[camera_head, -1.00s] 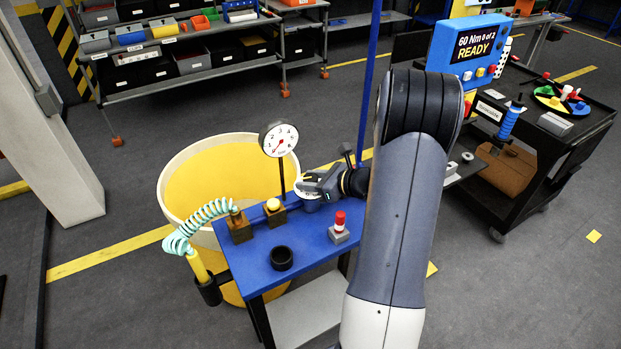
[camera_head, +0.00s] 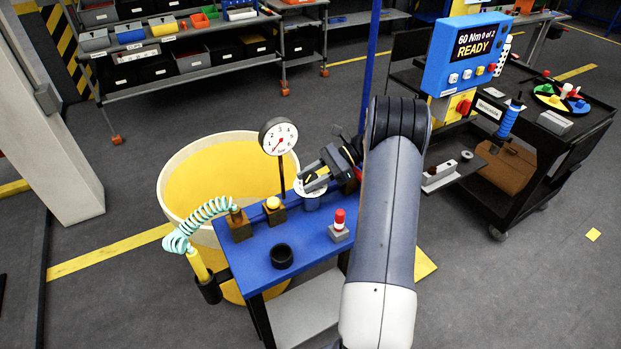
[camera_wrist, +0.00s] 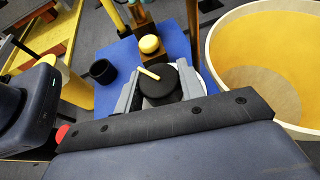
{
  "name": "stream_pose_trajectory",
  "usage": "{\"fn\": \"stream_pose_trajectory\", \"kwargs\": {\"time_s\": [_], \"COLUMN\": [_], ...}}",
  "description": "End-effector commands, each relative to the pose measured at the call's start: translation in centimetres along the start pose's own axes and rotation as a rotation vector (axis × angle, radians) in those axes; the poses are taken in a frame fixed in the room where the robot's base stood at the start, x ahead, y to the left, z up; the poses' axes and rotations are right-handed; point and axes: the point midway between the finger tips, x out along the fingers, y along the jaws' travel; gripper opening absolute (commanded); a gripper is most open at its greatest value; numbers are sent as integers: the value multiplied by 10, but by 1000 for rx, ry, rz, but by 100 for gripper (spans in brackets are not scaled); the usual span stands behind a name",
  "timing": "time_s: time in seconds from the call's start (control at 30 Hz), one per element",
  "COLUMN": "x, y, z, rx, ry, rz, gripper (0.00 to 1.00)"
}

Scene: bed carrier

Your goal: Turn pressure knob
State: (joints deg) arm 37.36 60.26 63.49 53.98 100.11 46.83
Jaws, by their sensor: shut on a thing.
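The pressure knob is a round black knob (camera_wrist: 160,88) with a pale yellow pointer, which points to the upper left in the wrist view. It stands on a white round base (camera_head: 310,200) at the back right of the blue table (camera_head: 305,243). My gripper (camera_wrist: 158,86) has one grey finger on each side of the knob and is shut on it. In the head view my gripper (camera_head: 314,181) reaches in from the right and hides most of the knob.
A yellow push button (camera_head: 272,203), a black ring (camera_head: 281,257) and a red-capped switch (camera_head: 339,222) are on the table. A coiled hose (camera_head: 197,222) hangs at its left. A large yellow-lined bin (camera_head: 187,155) stands behind. A black cart (camera_head: 560,150) is at the right.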

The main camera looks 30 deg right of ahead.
Motion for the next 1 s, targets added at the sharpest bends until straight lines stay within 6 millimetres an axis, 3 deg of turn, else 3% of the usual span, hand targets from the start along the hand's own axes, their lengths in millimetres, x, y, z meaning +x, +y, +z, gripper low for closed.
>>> {"fn": "stream_pose_trajectory", "kwargs": {"time_s": [0.33, 0.9, 0.93, 1.0], "x": [1, 0, 0, 0], "y": [0, 0, 0, 0], "z": [1, 2, 2, 1], "rx": [-57, -69, -69, -68], "ry": [-2, -3, -3, -2], "rz": [135, 159, 159, 158], "gripper": [14, 14, 40, 45]}}
